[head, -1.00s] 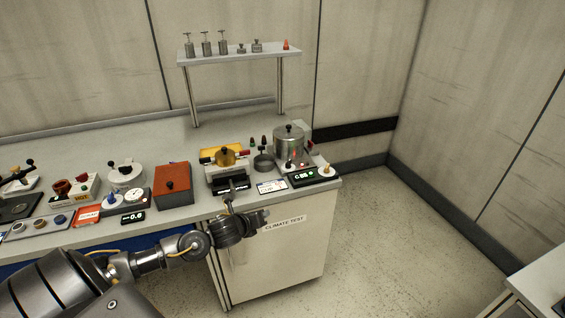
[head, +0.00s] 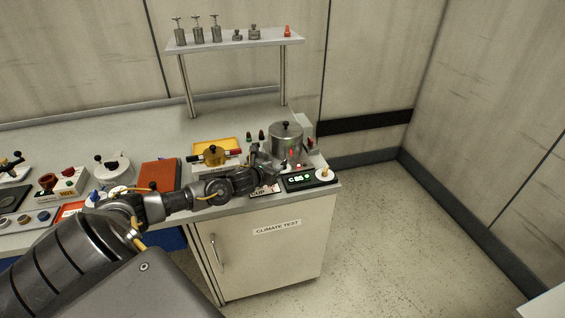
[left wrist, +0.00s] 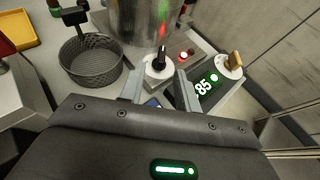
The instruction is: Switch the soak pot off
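The soak pot (head: 286,146) is a shiny metal cylinder with a black-knobbed lid, at the bench's right end. Its lower wall fills the top of the left wrist view (left wrist: 145,20). In front of it is a white round switch with a black lever (left wrist: 158,66), beside a lit red lamp (left wrist: 183,56). A black display (left wrist: 206,86) shows a green 85. My left gripper (left wrist: 161,90) is open and empty, its fingertips apart just in front of the black lever, one to each side. Whether they touch it I cannot tell. My right gripper is out of view.
A dark wire basket (left wrist: 90,60) stands left of the pot. A white dial with a tan lever (left wrist: 231,66) is right of the display. A raised shelf (head: 235,42) stands behind.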

